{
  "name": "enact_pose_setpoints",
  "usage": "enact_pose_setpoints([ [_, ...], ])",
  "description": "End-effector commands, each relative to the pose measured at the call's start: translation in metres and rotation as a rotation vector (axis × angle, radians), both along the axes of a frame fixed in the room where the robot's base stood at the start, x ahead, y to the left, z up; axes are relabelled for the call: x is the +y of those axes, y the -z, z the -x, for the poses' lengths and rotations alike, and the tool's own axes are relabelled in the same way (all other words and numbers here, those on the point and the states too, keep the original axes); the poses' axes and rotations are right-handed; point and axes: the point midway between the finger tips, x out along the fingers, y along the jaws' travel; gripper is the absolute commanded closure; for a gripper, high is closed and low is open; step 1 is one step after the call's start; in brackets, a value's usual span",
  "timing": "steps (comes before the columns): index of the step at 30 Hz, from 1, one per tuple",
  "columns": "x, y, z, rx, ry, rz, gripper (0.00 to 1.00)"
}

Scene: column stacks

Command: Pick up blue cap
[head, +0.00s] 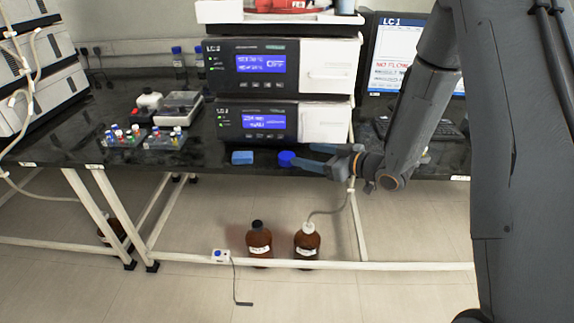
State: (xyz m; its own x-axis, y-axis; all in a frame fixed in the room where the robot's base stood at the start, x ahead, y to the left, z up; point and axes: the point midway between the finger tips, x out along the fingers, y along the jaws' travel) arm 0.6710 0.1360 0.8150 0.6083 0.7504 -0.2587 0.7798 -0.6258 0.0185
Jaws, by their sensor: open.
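The blue cap (287,158) is a round, bright blue disc-like piece on the dark benchtop, close to the front edge and below the lower instrument. My gripper (302,157) reaches in from the right, with its blue-grey fingers pointing left at the cap. The fingers are apart, and their tips are at or very near the cap's right side. I cannot tell from this view whether they touch it or straddle it.
A light blue block (242,157) lies left of the cap. The stacked instruments (265,122) stand behind. Vial racks (165,140) are further left, and a monitor (392,55) and keyboard (440,127) are right. Brown bottles (259,240) stand on the floor below.

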Motion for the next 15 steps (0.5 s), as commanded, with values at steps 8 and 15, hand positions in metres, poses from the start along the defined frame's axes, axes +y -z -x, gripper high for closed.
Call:
enact_pose_setpoints([
  [8, 0.018, 0.007, 0.000, -0.023, -0.059, -0.063, 0.35],
  [15, 0.036, 0.015, -0.013, -0.021, -0.055, -0.061, 0.35],
])
